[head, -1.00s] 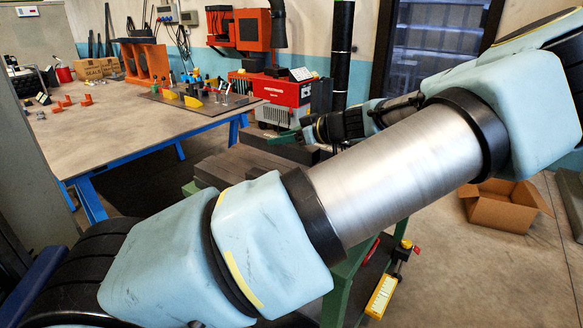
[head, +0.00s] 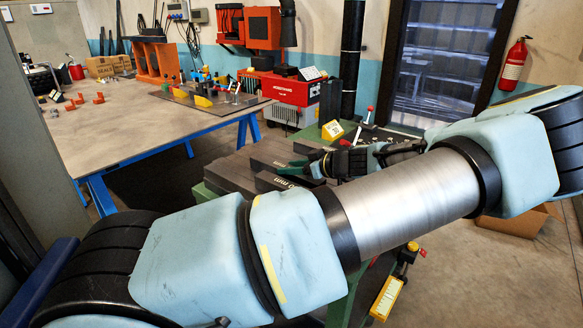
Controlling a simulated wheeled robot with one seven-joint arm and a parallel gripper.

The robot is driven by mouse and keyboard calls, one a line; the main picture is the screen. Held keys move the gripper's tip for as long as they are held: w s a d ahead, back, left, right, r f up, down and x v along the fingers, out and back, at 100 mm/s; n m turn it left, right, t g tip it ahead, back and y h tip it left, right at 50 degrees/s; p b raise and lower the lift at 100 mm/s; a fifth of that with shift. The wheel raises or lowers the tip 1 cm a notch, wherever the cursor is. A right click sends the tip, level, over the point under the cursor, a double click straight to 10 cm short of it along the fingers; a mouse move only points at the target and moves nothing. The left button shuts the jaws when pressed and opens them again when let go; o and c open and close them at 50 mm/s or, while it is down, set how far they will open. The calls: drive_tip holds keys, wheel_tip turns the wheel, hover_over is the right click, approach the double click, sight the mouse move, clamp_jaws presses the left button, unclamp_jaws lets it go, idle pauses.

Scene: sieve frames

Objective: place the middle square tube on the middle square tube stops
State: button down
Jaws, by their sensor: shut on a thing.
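My gripper (head: 298,171) is small and far off beyond my arm, with dark green fingers, low over dark bars on a green stand. It appears shut on a dark square tube (head: 283,183) with pale lettering; the contact is mostly hidden, and I cannot tell whether this is the middle tube. The stops are not clearly identifiable. Small orange brackets (head: 77,101) stand on the wooden-topped table (head: 130,130) at left. A dark plate (head: 222,107) with yellow pieces (head: 203,101) lies near that table's right corner.
Grey-brown bars (head: 236,168) lie on the green stand beside the gripper. A red machine (head: 290,90) stands behind it. A cardboard box (head: 515,222) sits on the floor at right. The near part of the wooden table is clear. My arm hides much of the foreground.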

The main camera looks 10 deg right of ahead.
drive_tip(key=shift+c, duration=1.7)
unclamp_jaws()
